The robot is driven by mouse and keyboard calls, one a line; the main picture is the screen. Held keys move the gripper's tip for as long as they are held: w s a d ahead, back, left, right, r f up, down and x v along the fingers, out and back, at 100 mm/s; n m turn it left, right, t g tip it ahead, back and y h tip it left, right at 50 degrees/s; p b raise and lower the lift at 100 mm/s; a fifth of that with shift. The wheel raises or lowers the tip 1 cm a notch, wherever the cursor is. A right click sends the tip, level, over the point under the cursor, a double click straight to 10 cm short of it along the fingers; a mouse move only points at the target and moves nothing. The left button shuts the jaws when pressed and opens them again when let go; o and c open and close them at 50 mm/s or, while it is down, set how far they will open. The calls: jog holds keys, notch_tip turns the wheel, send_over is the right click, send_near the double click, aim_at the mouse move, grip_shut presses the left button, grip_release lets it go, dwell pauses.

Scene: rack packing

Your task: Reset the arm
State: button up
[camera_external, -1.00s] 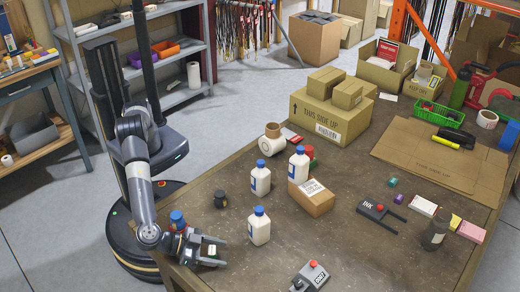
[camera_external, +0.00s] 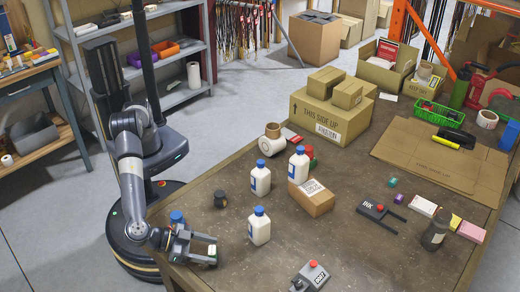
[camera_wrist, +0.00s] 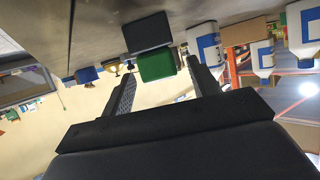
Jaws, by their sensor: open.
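My gripper (camera_external: 213,250) hangs at the near left edge of the table (camera_external: 330,240), with its jaws open and pointing right. In the wrist view my gripper (camera_wrist: 165,82) shows two spread dark fingers. A green block (camera_wrist: 157,66) with a dark block (camera_wrist: 147,33) against it shows between and beyond the fingertips there. A small pale thing shows between the jaws in the outside view; I cannot tell what it is or whether it touches them.
White bottles with blue caps (camera_external: 259,228) stand to the right of the gripper. The table in front of the bottles is mostly clear.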

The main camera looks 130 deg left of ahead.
jog(key=x, duration=0.3)
jog(key=shift+w+a+f, duration=0.15)
jog(key=shift+a+f, duration=0.05)
jog(key=shift+a, duration=0.1)
notch_tip(320, 180, up, 10)
jog(key=a+r+m+t+h+p, duration=0.25)
jog(key=a+r+p, duration=0.2)
jog(key=a, duration=0.35)
jog(key=shift+s+a+f+m+h+p, duration=1.4)
jog(key=shift+s+f+m+h+p, duration=0.65)
jog(key=shift+s, duration=1.65)
jog(key=shift+t, duration=0.55)
jog(key=shift+s+f, duration=0.2)
jog(key=shift+f, duration=3.85)
